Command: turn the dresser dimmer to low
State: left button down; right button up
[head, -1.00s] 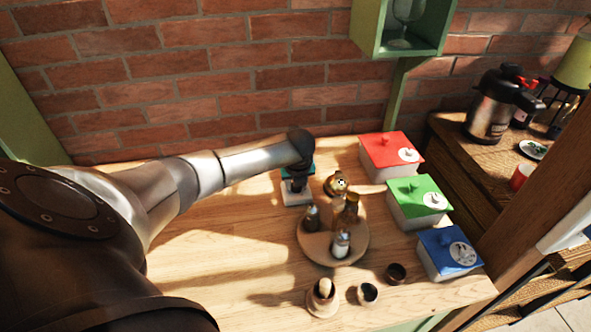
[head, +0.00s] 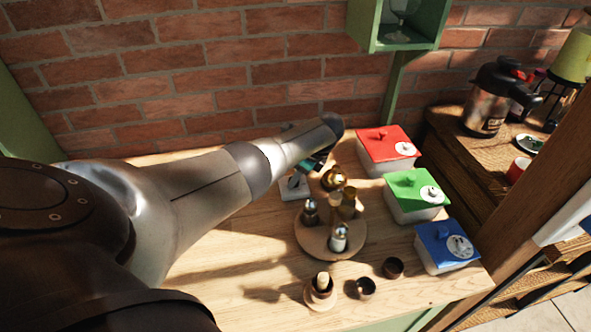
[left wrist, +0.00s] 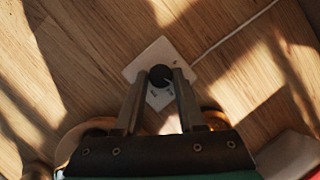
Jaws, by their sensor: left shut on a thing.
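The dimmer is a square white plate (left wrist: 141,66) with a round black knob (left wrist: 160,74), lying on the wooden table. In the head view its plate (head: 290,190) shows just below my left wrist, and the knob is largely hidden. My left gripper (left wrist: 161,80) reaches down to the dimmer, with one finger on each side of the knob, shut on it. In the head view the gripper (head: 301,176) is partly covered by its own arm. The small marks on the plate are too small to read. My right gripper is not in view.
Right of the dimmer stands a round wooden tray (head: 304,240) with several small bottles. Red (head: 386,146), green (head: 414,190) and blue (head: 446,246) lidded boxes line the right side. Small cups (head: 366,287) stand in front. A white cable (left wrist: 236,30) runs from the plate.

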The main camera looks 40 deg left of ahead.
pick_arm(q)
jog(key=shift+w+f+n+g+b, duration=0.15)
jog(key=shift+n+g+b, duration=0.25)
jog(key=shift+n+b, duration=0.8)
jog(key=shift+a+n+g+h+b, duration=0.1)
jog(key=shift+n+g+h+b, duration=0.25)
jog(key=shift+n+b, duration=0.6)
jog(key=c, duration=0.5)
grip_release()
jog(key=shift+w+d+r+p, duration=0.1)
jog(key=shift+d+r+p, duration=0.15)
jog(key=shift+r, duration=0.45)
jog(key=p+v, duration=0.3)
jog(key=v, duration=1.1)
jog(key=shift+p, duration=0.35)
